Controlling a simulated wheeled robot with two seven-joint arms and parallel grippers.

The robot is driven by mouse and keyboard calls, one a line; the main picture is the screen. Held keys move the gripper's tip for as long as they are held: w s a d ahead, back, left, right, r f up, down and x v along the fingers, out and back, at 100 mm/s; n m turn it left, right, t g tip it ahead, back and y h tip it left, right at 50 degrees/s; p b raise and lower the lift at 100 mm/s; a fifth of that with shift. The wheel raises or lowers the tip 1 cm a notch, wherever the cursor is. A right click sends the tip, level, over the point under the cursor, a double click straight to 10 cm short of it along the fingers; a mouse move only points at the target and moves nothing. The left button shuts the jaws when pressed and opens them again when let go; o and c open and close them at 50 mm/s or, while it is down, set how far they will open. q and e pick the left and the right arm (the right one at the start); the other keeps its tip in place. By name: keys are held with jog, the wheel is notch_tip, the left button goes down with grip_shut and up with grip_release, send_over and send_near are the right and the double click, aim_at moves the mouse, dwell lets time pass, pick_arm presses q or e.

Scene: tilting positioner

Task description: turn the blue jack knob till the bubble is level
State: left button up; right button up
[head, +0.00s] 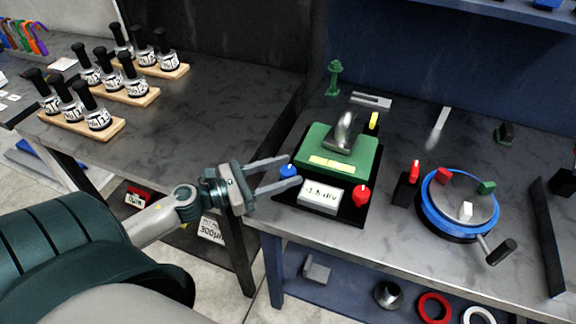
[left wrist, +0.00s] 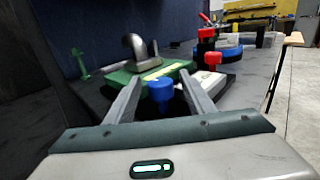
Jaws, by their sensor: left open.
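The blue jack knob (head: 288,171) sits at the front left corner of the green tilting plate (head: 312,140). A yellow-green bubble vial (head: 332,162) lies on the plate's front part; its bubble is too small to read. A white display (head: 320,194) in front reads about "-1.5 div". My left gripper (head: 284,171) is open, with its fingers reaching towards the blue knob. In the left wrist view the blue knob (left wrist: 161,92) stands between the two spread fingers, with gaps on both sides. My right gripper is not in view.
A red knob (head: 361,195) stands at the plate's front right and a yellow one (head: 374,121) behind. A grey curved piece (head: 344,130) sits on the plate. A blue-rimmed turntable (head: 425,215) is to the right. Bottles on wooden racks (head: 140,97) stand on the left bench.

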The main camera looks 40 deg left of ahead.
pick_arm(q)
jog(key=shift+w+d, duration=0.35)
jog(key=shift+w, duration=0.25)
jog(key=c, duration=1.1)
jog(key=shift+o, duration=0.2)
jog(key=shift+p, duration=0.3)
